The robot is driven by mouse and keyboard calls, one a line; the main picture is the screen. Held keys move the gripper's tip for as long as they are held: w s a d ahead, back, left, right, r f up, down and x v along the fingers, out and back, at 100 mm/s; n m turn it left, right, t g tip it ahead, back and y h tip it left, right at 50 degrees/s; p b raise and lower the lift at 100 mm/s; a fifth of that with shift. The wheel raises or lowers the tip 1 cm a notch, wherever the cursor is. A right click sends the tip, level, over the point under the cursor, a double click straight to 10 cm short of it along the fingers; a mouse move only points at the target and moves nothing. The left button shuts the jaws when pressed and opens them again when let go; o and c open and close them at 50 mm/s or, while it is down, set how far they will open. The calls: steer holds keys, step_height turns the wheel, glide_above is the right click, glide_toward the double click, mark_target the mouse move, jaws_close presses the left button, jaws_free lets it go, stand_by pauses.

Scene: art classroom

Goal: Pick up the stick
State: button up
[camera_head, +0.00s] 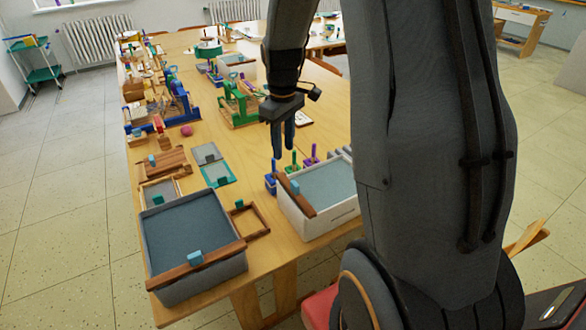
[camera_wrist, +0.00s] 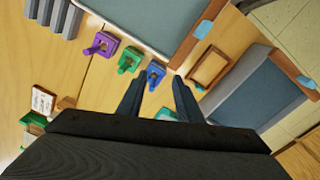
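Three short coloured sticks stand in small matching block holders on the table: a blue stick (camera_head: 273,166), a green stick (camera_head: 294,158) and a purple stick (camera_head: 314,151). In the wrist view, the blue stick (camera_wrist: 153,79) is closest to my gripper, then the green stick (camera_wrist: 125,64) and the purple stick (camera_wrist: 96,48). My gripper (camera_head: 283,154) points down near the blue and green sticks. In the wrist view, my gripper (camera_wrist: 157,80) has its fingers apart with nothing held; the blue stick appears between the fingertips. Its exact height above the stick is unclear.
A white-sided tub (camera_head: 318,226) with a wooden bar stands close beside the sticks. A larger grey tub (camera_head: 195,284) sits at the table's near left. A small wooden frame (camera_head: 249,220) lies between them. Wooden and coloured apparatus crowds the table's far left.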

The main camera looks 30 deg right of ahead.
steer(key=n, duration=0.2)
glide_above(294, 159)
step_height(294, 159, down, 3)
steer(key=shift+w+f+b, duration=0.1)
steer(key=shift+f+b, duration=0.1)
steer(key=shift+b, duration=0.15)
steer(key=shift+w+d+f, duration=0.2)
steer(key=shift+d, duration=0.15)
steer(key=shift+f, duration=0.35)
steer(key=shift+a+f+p, duration=0.15)
steer(key=shift+f+p, duration=1.25)
steer(key=shift+f, duration=2.05)
jaws_close()
